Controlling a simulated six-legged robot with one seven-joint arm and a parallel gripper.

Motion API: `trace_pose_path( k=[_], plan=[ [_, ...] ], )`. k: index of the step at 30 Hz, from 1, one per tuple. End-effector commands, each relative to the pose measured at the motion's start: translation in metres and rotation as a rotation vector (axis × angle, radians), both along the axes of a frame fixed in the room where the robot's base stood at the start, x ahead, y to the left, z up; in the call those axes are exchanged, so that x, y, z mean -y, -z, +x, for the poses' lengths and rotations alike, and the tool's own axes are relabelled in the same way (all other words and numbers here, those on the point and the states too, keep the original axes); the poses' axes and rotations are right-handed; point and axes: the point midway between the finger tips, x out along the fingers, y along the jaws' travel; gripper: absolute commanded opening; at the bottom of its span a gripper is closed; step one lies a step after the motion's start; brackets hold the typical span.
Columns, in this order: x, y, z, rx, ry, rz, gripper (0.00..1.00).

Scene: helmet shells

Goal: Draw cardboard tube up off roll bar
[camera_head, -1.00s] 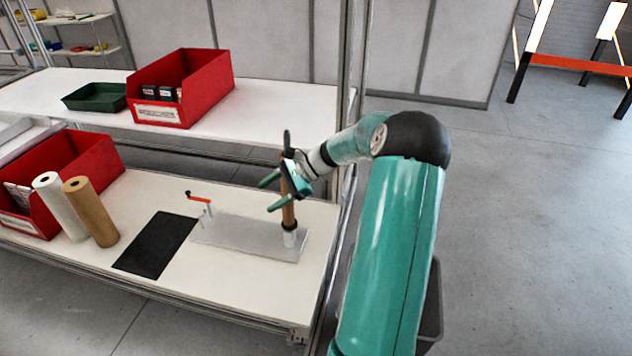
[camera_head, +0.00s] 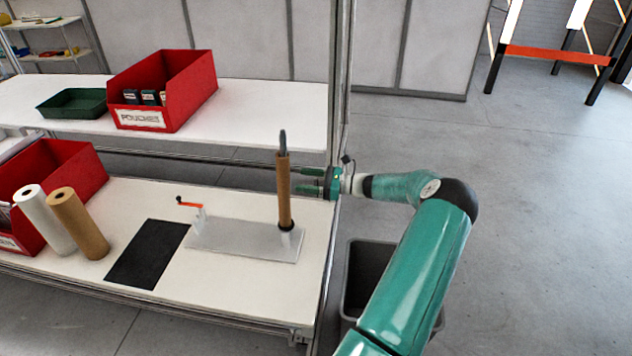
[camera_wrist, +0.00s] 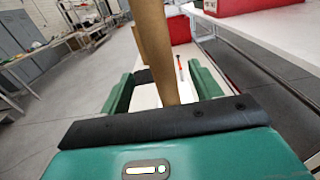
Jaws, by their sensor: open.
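The brown cardboard tube (camera_head: 284,195) stands upright on the roll bar, whose dark rounded tip (camera_head: 283,142) shows above the tube's top. The bar rises from the right end of a pale flat base plate (camera_head: 235,240), with a dark collar at the tube's foot. My gripper (camera_head: 311,181) is open, just right of the tube at its middle height. In the wrist view the tube (camera_wrist: 155,50) rises ahead between the two green fingers (camera_wrist: 160,92); I cannot tell whether it touches them.
A small orange-handled crank (camera_head: 190,203) is at the plate's left end. A black mat (camera_head: 148,255), a brown roll (camera_head: 78,222) and a white roll (camera_head: 44,220) are further left. A red bin (camera_head: 165,92) and green tray (camera_head: 72,103) sit on the upper shelf. A rack post stands behind my wrist.

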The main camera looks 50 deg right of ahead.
Motion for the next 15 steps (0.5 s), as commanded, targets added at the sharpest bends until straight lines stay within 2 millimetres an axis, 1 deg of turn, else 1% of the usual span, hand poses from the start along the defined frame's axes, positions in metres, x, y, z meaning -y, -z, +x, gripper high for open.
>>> trace_pose_path(
  k=[1,9,15],
  plan=[
    [-0.005,0.0,0.009,0.0,-0.002,0.001,0.63],
    [-0.029,0.0,0.053,0.0,-0.003,0.001,0.63],
    [-0.042,0.0,0.079,0.0,-0.001,0.0,0.63]
  ],
)
